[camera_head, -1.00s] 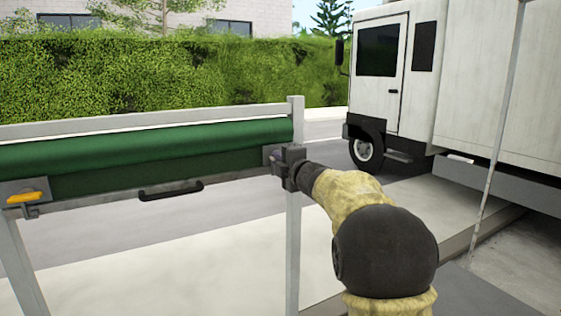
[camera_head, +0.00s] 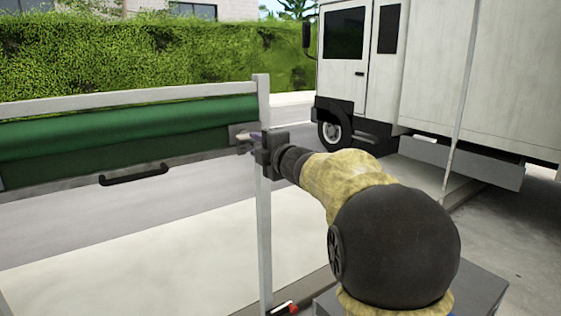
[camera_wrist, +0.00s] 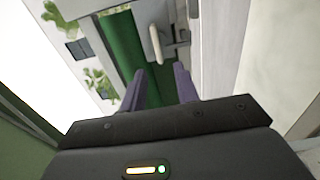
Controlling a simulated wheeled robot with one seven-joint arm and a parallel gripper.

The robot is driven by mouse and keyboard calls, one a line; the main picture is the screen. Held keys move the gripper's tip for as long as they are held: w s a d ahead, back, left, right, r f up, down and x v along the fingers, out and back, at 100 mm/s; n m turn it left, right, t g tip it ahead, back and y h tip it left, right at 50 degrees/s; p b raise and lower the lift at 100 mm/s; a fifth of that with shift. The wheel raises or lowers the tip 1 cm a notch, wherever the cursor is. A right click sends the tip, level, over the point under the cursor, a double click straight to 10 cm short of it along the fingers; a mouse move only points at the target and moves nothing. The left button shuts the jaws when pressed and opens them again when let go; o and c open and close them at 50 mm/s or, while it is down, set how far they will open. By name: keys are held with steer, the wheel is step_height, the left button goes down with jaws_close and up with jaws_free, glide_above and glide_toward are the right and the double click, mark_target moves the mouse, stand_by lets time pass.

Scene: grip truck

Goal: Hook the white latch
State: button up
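The white latch (camera_wrist: 155,43) shows in the wrist view as a pale, rounded lever on a grey metal bracket (camera_wrist: 176,40) beside the green panel. In the head view, its grey plate (camera_head: 240,132) sits at the right end of the green rolled cover (camera_head: 110,125), by the upright post. The lever itself is mostly hidden there by my gripper. My gripper (camera_wrist: 160,82) has two purple fingers spread apart, with nothing seen between them. The latch lies just beyond the fingertips. In the head view my gripper (camera_head: 252,142) is at the post, close to the plate.
A light grey post (camera_head: 264,215) stands at the frame's right end, right behind my gripper. A black handle (camera_head: 134,174) sits on the lower rail. A white truck (camera_head: 430,75) is parked at the right. A small red object (camera_head: 286,308) shows at the bottom edge.

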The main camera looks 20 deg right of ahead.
steer(key=b+v, duration=0.1)
steer(key=v, duration=0.9)
steer(key=shift+s, duration=0.2)
steer(key=shift+d, duration=0.1)
